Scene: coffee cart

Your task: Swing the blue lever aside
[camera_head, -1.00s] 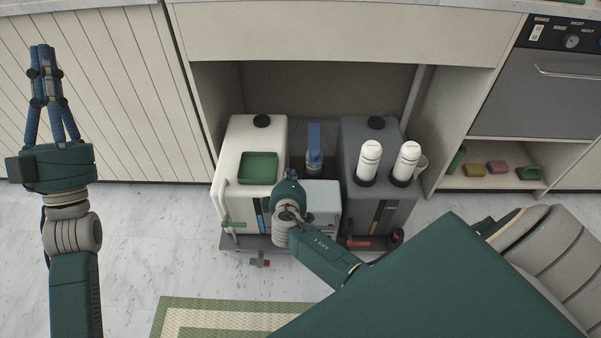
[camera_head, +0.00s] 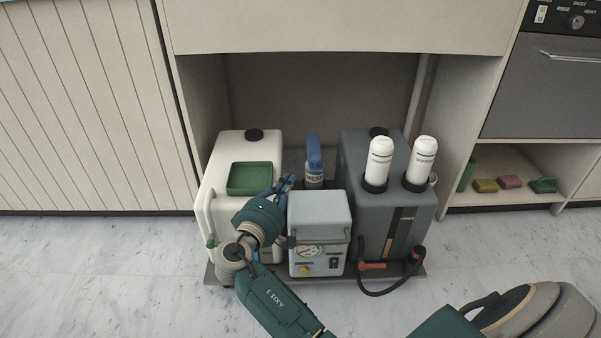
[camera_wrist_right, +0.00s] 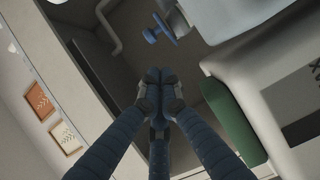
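The blue lever (camera_head: 314,152) stands upright on a pale, labelled cylinder (camera_head: 314,180) between the white tank and the dark grey tank. My right gripper (camera_head: 288,181) is just left of and below the lever, in front of it, with a small gap showing in the head view. In the right wrist view its dark blue fingers (camera_wrist_right: 158,76) come together at the tips with nothing seen between them. A blue knob-like part (camera_wrist_right: 158,29) shows beyond the fingertips there; I cannot tell whether it is the lever. My left gripper is out of view.
The white tank (camera_head: 252,146) carries a green tray (camera_head: 249,178) close to my right gripper. A light grey box (camera_head: 320,215) with a gauge stands right of the gripper. The dark grey tank (camera_head: 358,165) bears two white bottles (camera_head: 379,160). Cabinet walls enclose both sides.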

